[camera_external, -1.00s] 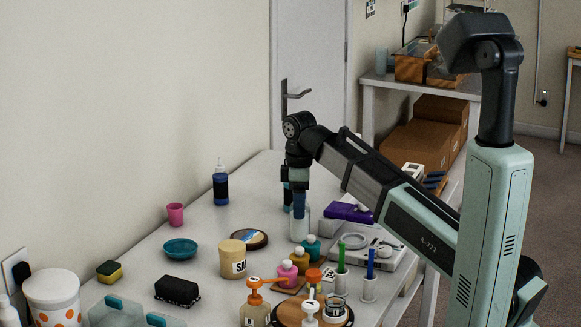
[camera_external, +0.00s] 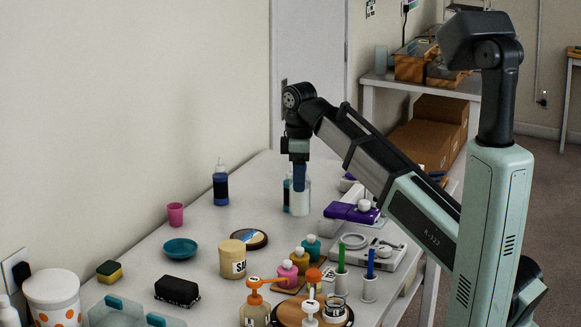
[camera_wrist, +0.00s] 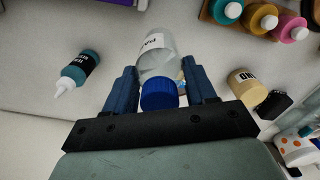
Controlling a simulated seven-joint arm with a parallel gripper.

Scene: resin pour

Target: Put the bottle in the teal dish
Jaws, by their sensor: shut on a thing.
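My gripper (camera_external: 299,186) is shut on a clear bottle (camera_external: 300,203) with a white label, near the back of the table. In the wrist view the bottle (camera_wrist: 160,52) stands between both fingers, its blue cap (camera_wrist: 158,94) toward the camera. It looks upright; I cannot tell its height above the table exactly. The teal dish (camera_external: 180,249) is a shallow, empty-looking bowl on the table, well to the left of my gripper and nearer the front.
A dark teal bottle (camera_wrist: 82,68) stands close beside my gripper. Between gripper and dish lie a round coaster (camera_external: 249,240) and a tan jar (camera_external: 232,259). A pink cup (camera_external: 175,214) and a blue bottle (camera_external: 221,184) stand behind the dish; a black block (camera_external: 177,291) lies in front.

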